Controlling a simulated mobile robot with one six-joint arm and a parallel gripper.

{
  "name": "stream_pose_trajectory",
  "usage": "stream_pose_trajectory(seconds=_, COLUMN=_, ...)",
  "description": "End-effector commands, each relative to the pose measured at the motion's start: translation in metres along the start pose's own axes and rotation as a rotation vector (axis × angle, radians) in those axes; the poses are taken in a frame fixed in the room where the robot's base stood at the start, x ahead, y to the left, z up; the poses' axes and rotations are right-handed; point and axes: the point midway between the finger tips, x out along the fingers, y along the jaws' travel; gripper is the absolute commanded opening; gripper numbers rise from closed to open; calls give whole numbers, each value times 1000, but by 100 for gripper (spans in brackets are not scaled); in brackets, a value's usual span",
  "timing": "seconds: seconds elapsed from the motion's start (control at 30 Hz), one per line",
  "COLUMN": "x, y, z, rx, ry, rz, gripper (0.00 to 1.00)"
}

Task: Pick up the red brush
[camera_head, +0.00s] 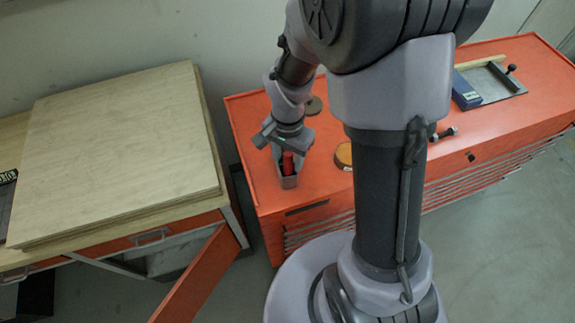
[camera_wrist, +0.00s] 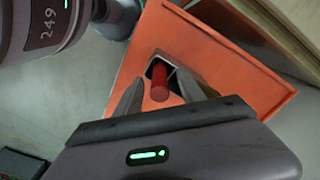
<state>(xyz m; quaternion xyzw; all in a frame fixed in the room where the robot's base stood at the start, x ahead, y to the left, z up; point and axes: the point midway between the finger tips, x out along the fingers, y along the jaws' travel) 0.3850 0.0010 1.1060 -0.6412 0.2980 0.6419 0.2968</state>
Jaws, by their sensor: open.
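The red brush (camera_head: 288,162) stands upright in a small grey holder (camera_head: 289,181) on the orange cabinet top, near its left end. In the wrist view the round red end of the brush (camera_wrist: 159,83) points toward the camera, with the dark holder opening around it. My gripper (camera_head: 283,160) is above the holder with its fingers pointing down. In the wrist view the fingers (camera_wrist: 157,90) are apart, one on each side of the brush, and appear clear of it. The lower part of the brush is hidden inside the holder.
The orange cabinet (camera_head: 320,187) also carries a round tan disc (camera_head: 344,156), a dark dumbbell-like part (camera_head: 443,134), a blue box (camera_head: 466,92) and a metal plate (camera_head: 490,80). A wooden workbench (camera_head: 120,155) with an open orange door (camera_head: 200,275) stands left, across a narrow gap.

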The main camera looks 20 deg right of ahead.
Motion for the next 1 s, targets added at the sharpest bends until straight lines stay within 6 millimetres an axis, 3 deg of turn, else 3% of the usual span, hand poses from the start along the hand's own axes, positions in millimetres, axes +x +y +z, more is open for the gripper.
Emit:
stream_pose_trajectory(seconds=0.2, x=2, y=0, z=0, rx=1, ry=1, rz=-1, gripper=47)
stream_pose_trajectory(seconds=0.47, x=2, y=0, z=0, rx=0, ry=0, rz=-1, gripper=0)
stream_pose_trajectory(seconds=0.77, x=0, y=0, z=0, rx=0, ry=1, rz=-1, gripper=0)
stream_pose_trajectory(seconds=0.87, x=-17, y=-1, z=-1, rx=1, ry=3, rz=-4, gripper=0)
stream_pose_trajectory(seconds=1.0, x=-57, y=-1, z=-1, rx=0, ry=5, rz=-6, gripper=0)
